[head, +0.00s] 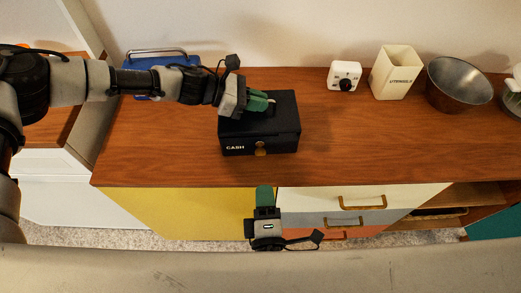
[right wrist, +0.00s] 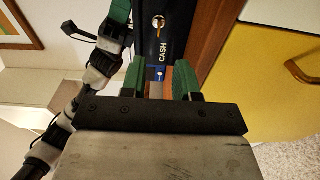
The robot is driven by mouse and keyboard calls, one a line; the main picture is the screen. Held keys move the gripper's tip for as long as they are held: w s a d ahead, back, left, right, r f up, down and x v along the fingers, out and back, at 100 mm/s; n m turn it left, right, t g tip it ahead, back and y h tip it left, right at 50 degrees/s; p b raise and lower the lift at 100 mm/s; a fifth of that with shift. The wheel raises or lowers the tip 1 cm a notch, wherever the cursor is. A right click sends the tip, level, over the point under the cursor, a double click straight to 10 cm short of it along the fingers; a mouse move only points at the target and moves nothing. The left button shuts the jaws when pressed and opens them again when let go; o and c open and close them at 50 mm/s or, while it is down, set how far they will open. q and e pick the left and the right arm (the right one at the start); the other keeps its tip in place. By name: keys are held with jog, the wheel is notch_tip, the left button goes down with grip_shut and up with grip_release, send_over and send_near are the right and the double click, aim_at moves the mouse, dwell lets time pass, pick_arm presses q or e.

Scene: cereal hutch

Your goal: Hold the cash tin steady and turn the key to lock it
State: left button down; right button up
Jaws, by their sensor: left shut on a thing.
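The black cash tin (head: 232,133) stands on the wooden top, its front with the word CASH facing me. A brass key or lock piece (head: 260,149) is at the middle of that front; it also shows in the right wrist view (right wrist: 158,22). Whether it is turned is too small to tell. My left gripper (head: 262,103) is shut on the handle on the tin's lid, which its green fingers mostly hide. My right gripper (head: 264,190) is in front of the counter's edge, below the tin and apart from it. Its green fingers (right wrist: 159,80) are spread with nothing held.
A blue case (head: 140,67) with a metal handle is behind my left arm. A white timer (head: 344,75), a cream utensil holder (head: 396,74) and a metal bowl (head: 459,85) stand at the back right. Drawers with brass handles are below. The wooden top right of the tin is clear.

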aim_at(260, 152)
jog(key=w, duration=1.2)
jog(key=shift+a, duration=0.35)
jog(key=shift+s, duration=0.1)
grip_shut()
